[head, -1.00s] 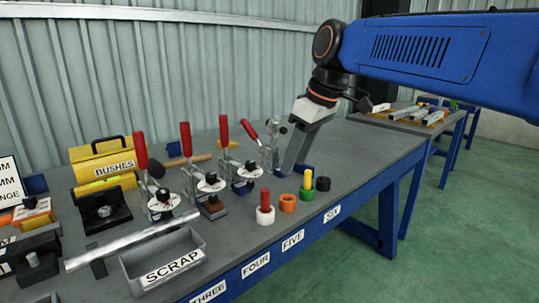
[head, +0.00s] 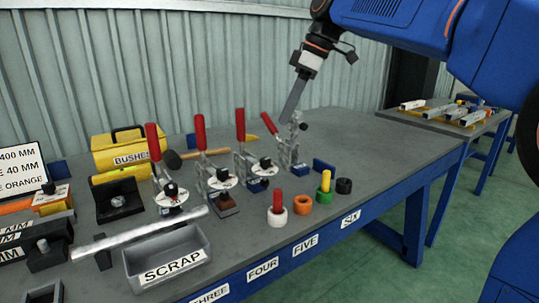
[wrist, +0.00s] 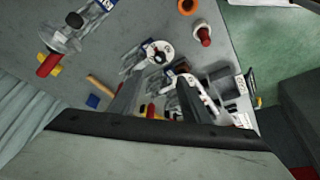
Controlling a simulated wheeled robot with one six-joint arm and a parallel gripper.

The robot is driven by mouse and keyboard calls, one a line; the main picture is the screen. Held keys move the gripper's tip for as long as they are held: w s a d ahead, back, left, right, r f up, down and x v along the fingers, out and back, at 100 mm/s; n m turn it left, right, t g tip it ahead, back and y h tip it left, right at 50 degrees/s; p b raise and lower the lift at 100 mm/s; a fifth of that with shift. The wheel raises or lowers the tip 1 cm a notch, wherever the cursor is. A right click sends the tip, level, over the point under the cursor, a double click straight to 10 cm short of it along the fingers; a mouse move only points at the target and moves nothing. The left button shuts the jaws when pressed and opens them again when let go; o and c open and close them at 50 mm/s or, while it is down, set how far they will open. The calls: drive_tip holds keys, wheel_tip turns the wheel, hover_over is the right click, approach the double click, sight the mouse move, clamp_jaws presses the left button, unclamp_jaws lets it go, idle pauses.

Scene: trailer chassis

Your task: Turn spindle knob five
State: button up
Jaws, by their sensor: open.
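Several toggle clamps with red handles stand in a row on the grey bench. By the order of the front labels, the third clamp from the left (head: 241,135) seems to be five. Its handle is upright, and its dark spindle knob (head: 265,163) sits on a white disc. In the wrist view a white disc with a dark knob (wrist: 151,50) seems to be the same one, just beyond my fingers. My gripper (head: 287,118) is open and empty, raised above the bench near the clamp with the tilted handle (head: 270,125). Its two fingers (wrist: 158,92) show apart in the wrist view.
Along the front stand a white ring with a red peg (head: 277,212), an orange ring (head: 303,204), a green ring with a yellow peg (head: 324,192) and a black ring (head: 344,186). A scrap tray (head: 165,262) lies front left.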

sight(266, 159)
drive_tip(key=x, duration=1.4)
drive_tip(key=shift+d, duration=0.1)
drive_tip(key=c, duration=1)
drive_tip(key=shift+c, duration=0.2)
